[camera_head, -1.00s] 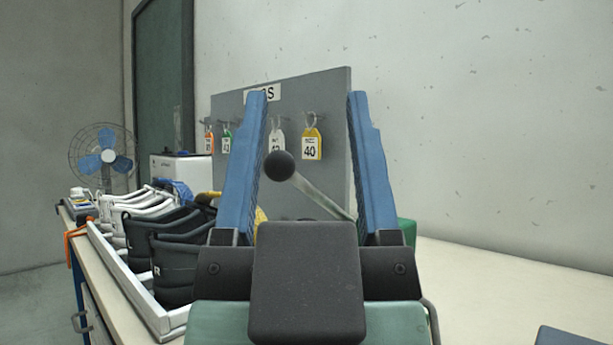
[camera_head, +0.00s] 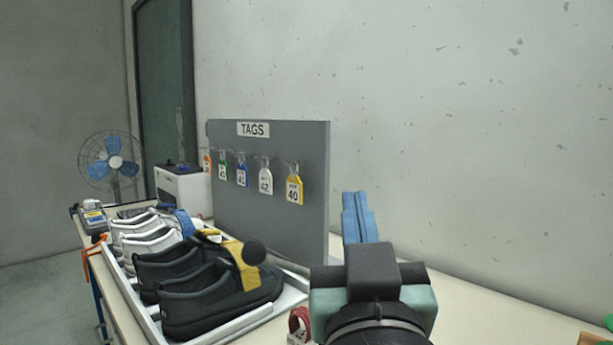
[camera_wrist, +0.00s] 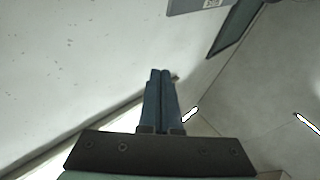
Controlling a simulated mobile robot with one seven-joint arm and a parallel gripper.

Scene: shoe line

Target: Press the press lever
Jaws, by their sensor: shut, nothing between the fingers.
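The press lever's round black knob (camera_head: 254,252) shows in the head view in front of the shoes' right end. Its rod is hard to make out, and the press body is not clearly seen. My gripper (camera_head: 359,194) is to the right of the knob and apart from it in the picture, its blue fingers pointing up and pressed together with nothing between them. In the wrist view the shut fingers (camera_wrist: 160,72) point at the pale wall and floor, and the lever cannot be made out there.
A tray (camera_head: 240,325) of black shoes (camera_head: 215,300) and white shoes stands left of my arm. Behind it is a grey TAGS board (camera_head: 300,220) with several hanging tags. A red tag (camera_head: 300,320) lies near my wrist. A fan (camera_head: 112,160) and white box (camera_head: 185,190) are farther back.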

